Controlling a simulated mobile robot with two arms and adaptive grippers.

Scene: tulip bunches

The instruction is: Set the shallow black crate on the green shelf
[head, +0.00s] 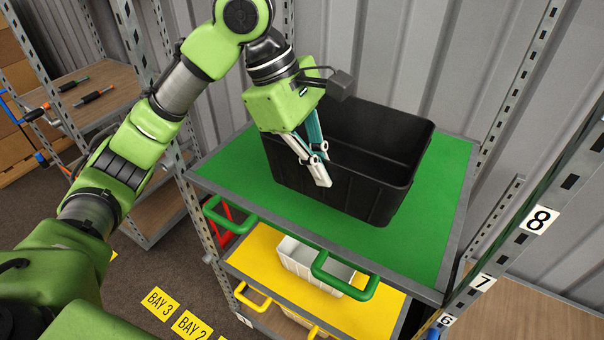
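My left gripper (319,165) comes down from above at the crate's front wall. One pale fingertip lies in front of that wall, and a teal finger is behind it near the rim. Whether the fingers press on the wall is unclear. My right gripper is out of view.
A yellow shelf (262,257) lies below, with a white bin (296,258) on it. Green handles (345,291) stick out at the front. A metal upright (533,225) numbered 8 stands at the right. Green surface is free right of the crate. A corrugated wall is behind.

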